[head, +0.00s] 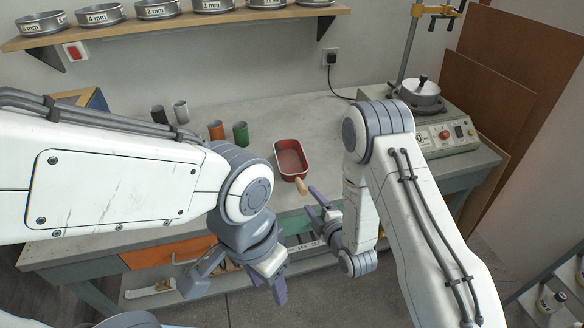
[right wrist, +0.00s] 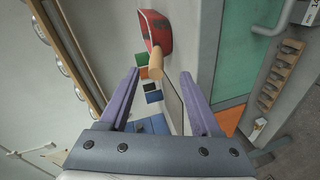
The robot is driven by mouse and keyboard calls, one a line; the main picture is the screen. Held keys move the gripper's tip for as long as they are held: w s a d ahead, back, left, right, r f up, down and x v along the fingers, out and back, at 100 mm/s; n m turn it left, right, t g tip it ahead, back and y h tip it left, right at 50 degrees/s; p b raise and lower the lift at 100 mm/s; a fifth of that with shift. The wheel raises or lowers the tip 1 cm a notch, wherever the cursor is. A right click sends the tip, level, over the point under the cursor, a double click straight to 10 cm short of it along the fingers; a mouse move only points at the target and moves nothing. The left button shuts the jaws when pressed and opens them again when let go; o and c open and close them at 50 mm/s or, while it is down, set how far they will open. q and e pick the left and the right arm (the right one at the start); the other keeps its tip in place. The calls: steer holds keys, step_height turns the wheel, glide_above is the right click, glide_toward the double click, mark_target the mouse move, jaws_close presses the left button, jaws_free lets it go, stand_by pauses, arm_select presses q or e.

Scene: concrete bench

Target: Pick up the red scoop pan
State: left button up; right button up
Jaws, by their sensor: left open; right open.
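The red scoop pan (head: 292,160) sits on the concrete bench near its front edge. Its light wooden handle (head: 301,186) points toward the front. My right gripper (head: 312,203) is open and empty, just in front of the handle. In the right wrist view the red pan (right wrist: 155,30) is at the top, and the handle's end (right wrist: 156,68) appears between the two purple fingertips (right wrist: 159,76). I cannot tell whether it is between them in depth. My left gripper (head: 238,280) is open and empty, low in front of the bench, away from the pan.
Several cups, including an orange cup (head: 216,131) and a green cup (head: 240,133), stand left of the pan. A control box (head: 445,133) with a metal pot stands at the right. A shelf (head: 190,22) with labelled sieves hangs above. The bench behind the pan is clear.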

mark_target(305, 193)
steer(key=p+x, duration=0.1)
steer(key=x, duration=0.4)
steer(key=shift+r, duration=0.15)
steer(key=x, duration=0.2)
steer(key=p+x, duration=0.1)
steer(key=x, duration=0.1)
steer(key=shift+w+d+r, duration=0.15)
steer(key=shift+r, duration=0.05)
steer(key=shift+w+a+f, duration=0.2)
steer(key=shift+w, duration=0.2)
steer(key=shift+r, duration=0.1)
jaws_close()
